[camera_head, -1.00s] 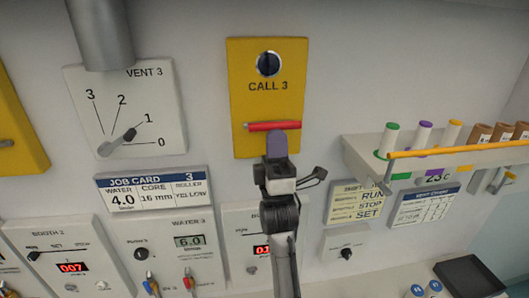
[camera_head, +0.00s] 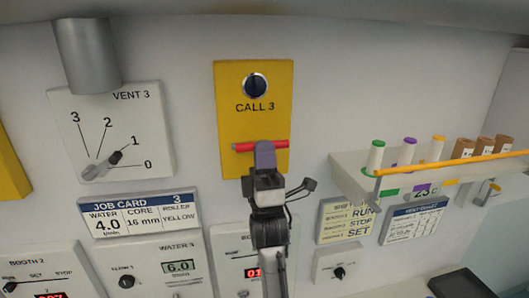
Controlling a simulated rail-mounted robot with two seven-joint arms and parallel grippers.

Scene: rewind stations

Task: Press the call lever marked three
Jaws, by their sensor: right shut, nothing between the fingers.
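The yellow CALL 3 panel (camera_head: 231,126) is on the wall in the upper middle of the head view. It has a dark round lens (camera_head: 255,86) above its label and a red horizontal lever (camera_head: 240,147) near its lower edge. My right gripper (camera_head: 264,152) is shut and empty, pointing up, with its purple-grey fingertips over the middle of the red lever. The fingertips hide that part of the lever; I cannot tell whether they touch it. My left gripper is not in view.
The VENT 3 dial panel (camera_head: 128,122) is to the left, with a job card (camera_head: 138,213) below it. Control panels line the wall below.

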